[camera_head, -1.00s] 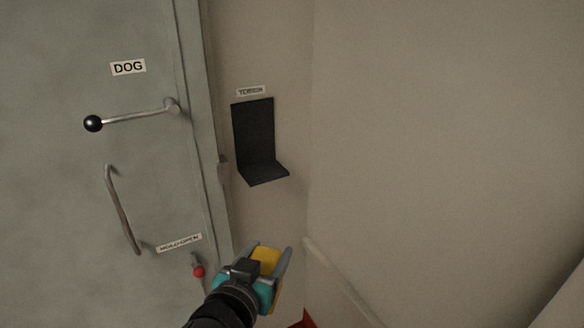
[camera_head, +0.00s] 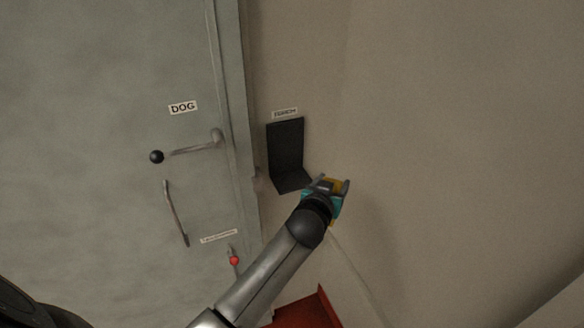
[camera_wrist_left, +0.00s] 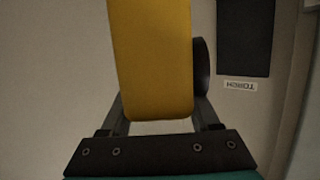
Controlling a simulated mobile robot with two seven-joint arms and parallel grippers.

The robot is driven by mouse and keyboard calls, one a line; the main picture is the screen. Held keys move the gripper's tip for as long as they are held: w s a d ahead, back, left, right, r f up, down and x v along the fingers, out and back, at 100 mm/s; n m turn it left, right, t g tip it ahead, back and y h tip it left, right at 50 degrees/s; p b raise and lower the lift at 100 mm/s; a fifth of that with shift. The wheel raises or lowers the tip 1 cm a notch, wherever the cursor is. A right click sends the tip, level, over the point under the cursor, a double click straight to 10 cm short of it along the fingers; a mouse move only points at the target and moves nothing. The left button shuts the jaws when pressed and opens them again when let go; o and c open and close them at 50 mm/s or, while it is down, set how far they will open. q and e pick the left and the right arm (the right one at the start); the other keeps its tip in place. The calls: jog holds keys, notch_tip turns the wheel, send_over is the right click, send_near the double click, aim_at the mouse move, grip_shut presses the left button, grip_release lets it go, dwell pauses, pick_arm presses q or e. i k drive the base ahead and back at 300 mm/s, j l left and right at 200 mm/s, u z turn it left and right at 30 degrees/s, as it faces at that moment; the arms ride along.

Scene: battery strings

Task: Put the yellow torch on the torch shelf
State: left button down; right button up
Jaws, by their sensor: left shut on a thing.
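The yellow torch (camera_wrist_left: 152,60) fills the middle of the left wrist view, between the fingers of my left gripper (camera_wrist_left: 160,122). A dark round part of it shows on its right side there. In the head view my left gripper (camera_head: 331,184) is shut on the torch (camera_head: 328,186), just right of and slightly below the lip of the torch shelf. The black torch shelf (camera_head: 286,150) is an L-shaped bracket on the wall under a TORCH label (camera_head: 285,113). Its back plate (camera_wrist_left: 245,35) also shows at upper right in the wrist view. My right gripper is not in view.
A grey door (camera_head: 110,60) with a DOG label, a ball-ended lever (camera_head: 190,149) and a curved handle (camera_head: 175,214) stands left of the shelf. A small red knob (camera_head: 235,260) sits lower down. A red object (camera_head: 305,312) lies at the bottom. The wall right of the shelf is bare.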

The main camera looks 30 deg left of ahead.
aim_at(297, 185)
jog(key=i+j, duration=0.2)
jog(key=j, duration=0.15)
jog(key=i+j, duration=0.2)
jog(key=j, duration=0.15)
jog(key=i+j, duration=0.2)
jog(key=j, duration=0.15)
jog(key=z, duration=0.05)
